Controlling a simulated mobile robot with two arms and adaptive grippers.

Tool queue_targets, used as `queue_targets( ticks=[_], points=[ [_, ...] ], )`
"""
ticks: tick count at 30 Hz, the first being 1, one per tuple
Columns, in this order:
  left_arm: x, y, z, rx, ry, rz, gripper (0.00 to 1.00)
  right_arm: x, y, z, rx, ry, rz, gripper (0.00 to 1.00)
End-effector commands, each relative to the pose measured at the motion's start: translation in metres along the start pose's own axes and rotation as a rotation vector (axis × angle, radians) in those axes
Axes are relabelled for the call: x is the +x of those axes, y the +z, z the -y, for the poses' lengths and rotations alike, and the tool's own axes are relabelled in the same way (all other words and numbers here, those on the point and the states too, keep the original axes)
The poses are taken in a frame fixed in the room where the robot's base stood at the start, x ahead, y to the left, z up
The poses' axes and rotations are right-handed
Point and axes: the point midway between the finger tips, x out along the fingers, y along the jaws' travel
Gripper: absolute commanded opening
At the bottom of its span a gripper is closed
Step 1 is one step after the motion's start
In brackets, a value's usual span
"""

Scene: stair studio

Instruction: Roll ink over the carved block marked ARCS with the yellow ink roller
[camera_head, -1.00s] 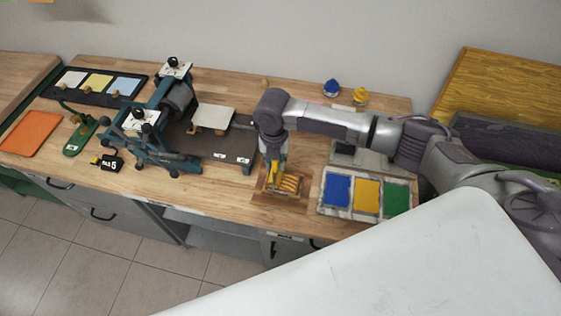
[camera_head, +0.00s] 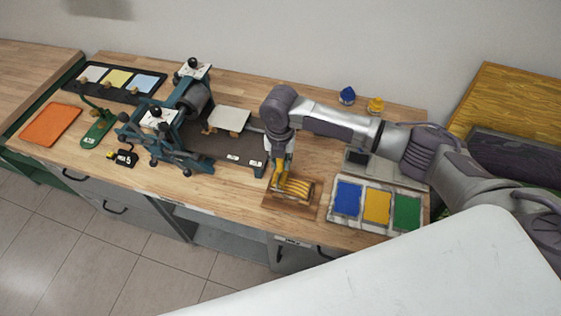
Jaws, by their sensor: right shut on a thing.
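My right gripper (camera_head: 279,158) points down and is shut on the yellow ink roller (camera_head: 279,178), whose lower part is largely hidden by the gripper. The roller is at the left part of a carved block (camera_head: 300,190) that shows yellow ink bands on its face. The block lies in a brown wooden frame (camera_head: 287,203) near the front edge of the bench. I cannot read a mark on the block. My left gripper is not in view.
An ink tray with blue, yellow and green pads (camera_head: 377,206) lies right of the block. A teal press (camera_head: 180,125) with a dark bed (camera_head: 225,150) stands to the left. Blue (camera_head: 347,96) and yellow (camera_head: 375,105) bottles stand at the back. A white surface (camera_head: 400,285) fills the lower right.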

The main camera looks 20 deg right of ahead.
Motion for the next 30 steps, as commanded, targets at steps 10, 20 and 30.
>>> queue_targets(
  ticks=[10,20,30],
  points=[
    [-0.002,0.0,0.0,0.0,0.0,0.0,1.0,-0.029,0.0,0.0,-0.002,0.002,0.001,0.0],
    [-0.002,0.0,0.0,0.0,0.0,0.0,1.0,-0.051,0.0,0.0,0.0,0.001,0.0,0.0],
    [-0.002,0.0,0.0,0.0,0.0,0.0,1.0,-0.053,0.0,0.0,-0.001,0.0,0.0,0.0]
  ],
)
